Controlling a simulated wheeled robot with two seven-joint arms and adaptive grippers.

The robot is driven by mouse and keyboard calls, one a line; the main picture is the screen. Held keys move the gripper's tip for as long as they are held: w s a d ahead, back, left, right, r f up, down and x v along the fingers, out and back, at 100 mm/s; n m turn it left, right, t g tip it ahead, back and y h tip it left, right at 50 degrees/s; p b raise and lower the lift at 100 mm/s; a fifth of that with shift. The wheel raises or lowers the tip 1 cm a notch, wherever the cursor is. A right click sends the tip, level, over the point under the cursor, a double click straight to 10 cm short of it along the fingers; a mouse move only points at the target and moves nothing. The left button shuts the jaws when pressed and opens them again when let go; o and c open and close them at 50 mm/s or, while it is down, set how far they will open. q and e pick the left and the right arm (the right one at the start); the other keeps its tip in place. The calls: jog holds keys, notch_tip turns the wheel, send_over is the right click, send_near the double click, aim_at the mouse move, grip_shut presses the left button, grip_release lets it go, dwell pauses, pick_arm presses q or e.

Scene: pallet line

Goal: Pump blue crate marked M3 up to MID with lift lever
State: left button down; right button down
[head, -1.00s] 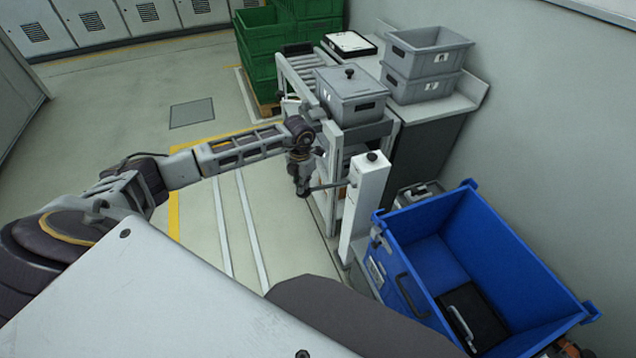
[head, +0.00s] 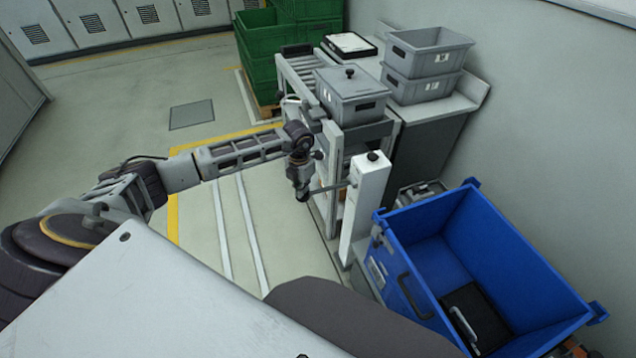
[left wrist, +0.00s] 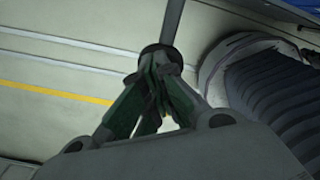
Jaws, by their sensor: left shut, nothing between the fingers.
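The blue crate (head: 540,268) stands open at the lower right, with a black lidded case (head: 476,318) with a pale handle inside. A pale label (head: 377,272) on its near left side is too small to read. The white lift post (head: 364,205) stands left of it, and the thin grey lever (head: 331,188) sticks out from the post to the left. My left gripper (head: 303,194) is shut and empty at the lever's outer end. In the left wrist view its fingertips (left wrist: 160,72) meet at the lever's dark round end (left wrist: 161,55). No MID mark is readable.
A grey lidded bin (head: 351,97) sits on a roller stand behind the post. Stacked grey bins (head: 428,62) stand on a counter against the right wall. Green crates (head: 262,50) are at the back. The floor left of the stand is clear.

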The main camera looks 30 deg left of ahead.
pick_arm(q)
jog(key=shift+f, duration=0.2)
jog(key=shift+s+a+f+b, duration=0.1)
jog(key=shift+f+b, duration=0.45)
jog(key=shift+f, duration=0.25)
jog(key=shift+f+b, duration=0.7)
jog(key=shift+f, duration=0.15)
dwell(0.3)
